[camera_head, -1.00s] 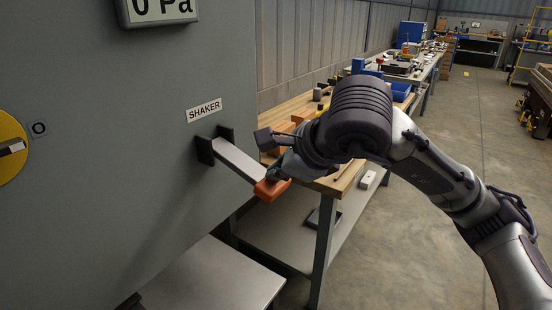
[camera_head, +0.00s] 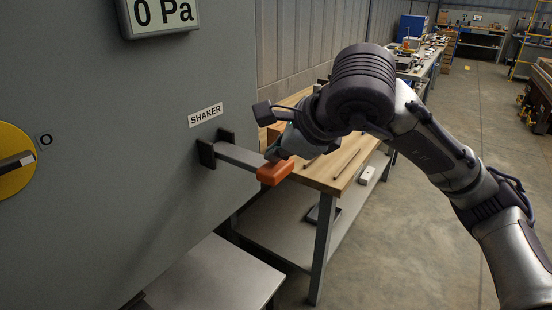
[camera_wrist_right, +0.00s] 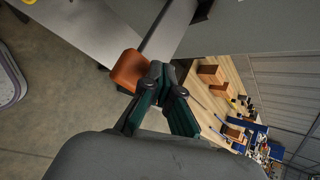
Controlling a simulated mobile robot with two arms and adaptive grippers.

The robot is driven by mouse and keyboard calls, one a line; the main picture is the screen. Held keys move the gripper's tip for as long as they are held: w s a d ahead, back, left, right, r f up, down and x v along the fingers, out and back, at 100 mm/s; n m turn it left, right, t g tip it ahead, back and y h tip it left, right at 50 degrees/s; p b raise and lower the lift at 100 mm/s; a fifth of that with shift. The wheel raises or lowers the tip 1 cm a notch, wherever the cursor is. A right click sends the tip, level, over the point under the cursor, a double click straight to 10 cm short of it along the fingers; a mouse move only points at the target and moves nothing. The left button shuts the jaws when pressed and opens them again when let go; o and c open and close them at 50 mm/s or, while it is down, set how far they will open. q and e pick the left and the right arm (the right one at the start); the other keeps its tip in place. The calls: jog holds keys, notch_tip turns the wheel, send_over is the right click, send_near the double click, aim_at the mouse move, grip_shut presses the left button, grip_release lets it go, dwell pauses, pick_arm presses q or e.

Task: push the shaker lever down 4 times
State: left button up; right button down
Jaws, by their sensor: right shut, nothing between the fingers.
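The shaker lever (camera_head: 238,157) is a grey bar coming out of a dark bracket on the grey cabinet, under the SHAKER label (camera_head: 206,115). It tilts slightly down toward its orange handle (camera_head: 275,174). My right gripper (camera_head: 273,152) is shut and empty, just above and behind the handle; I cannot tell if it touches. In the right wrist view the shut fingertips (camera_wrist_right: 157,72) are right beside the orange handle (camera_wrist_right: 127,71), not around it. My left gripper is not in view.
A wooden workbench (camera_head: 345,165) stands behind my right arm. A low grey surface (camera_head: 215,275) lies below the lever. The floor to the right is open.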

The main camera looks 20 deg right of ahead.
jog(key=shift+r, duration=0.55)
jog(key=shift+w+r+p, duration=0.1)
jog(key=shift+r+p, duration=0.3)
jog(key=shift+p, duration=0.05)
jog(key=shift+r+p, duration=1.3)
jog(key=shift+r, duration=0.85)
